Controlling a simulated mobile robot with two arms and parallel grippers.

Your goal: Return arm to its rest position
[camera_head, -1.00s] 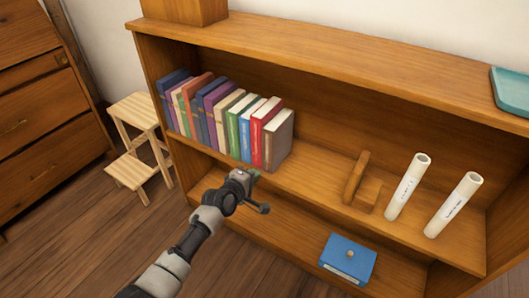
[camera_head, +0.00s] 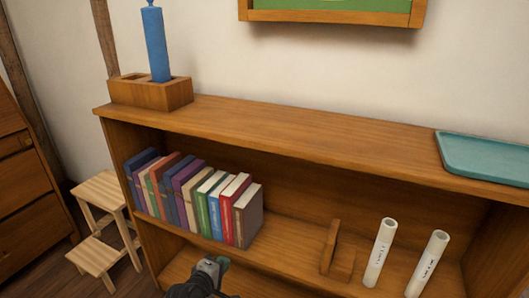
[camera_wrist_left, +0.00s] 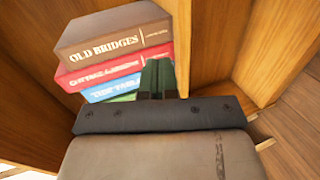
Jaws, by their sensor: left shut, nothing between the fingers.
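My left gripper (camera_head: 222,263) is at the bottom of the head view, in front of the shelf edge below the right end of the book row. Its fingers are shut and empty; they also show in the left wrist view (camera_wrist_left: 158,78). The row of books stands on the middle shelf, with a brown book (camera_head: 248,217) at its right end and a red book (camera_head: 234,208) beside it. In the left wrist view the brown book (camera_wrist_left: 115,38) reads "OLD BRIDGES". The gripper appears apart from the books. Most of my left arm is hidden below the frame. My right gripper is out of view.
The wooden bookcase (camera_head: 270,129) fills the middle. A wooden bookend (camera_head: 333,254) and two white tubes (camera_head: 379,252) (camera_head: 427,264) stand right on the shelf. On top are a holder (camera_head: 120,95) with a blue cylinder (camera_head: 155,45) and a teal tray (camera_head: 485,155). A step stool (camera_head: 103,220) stands left.

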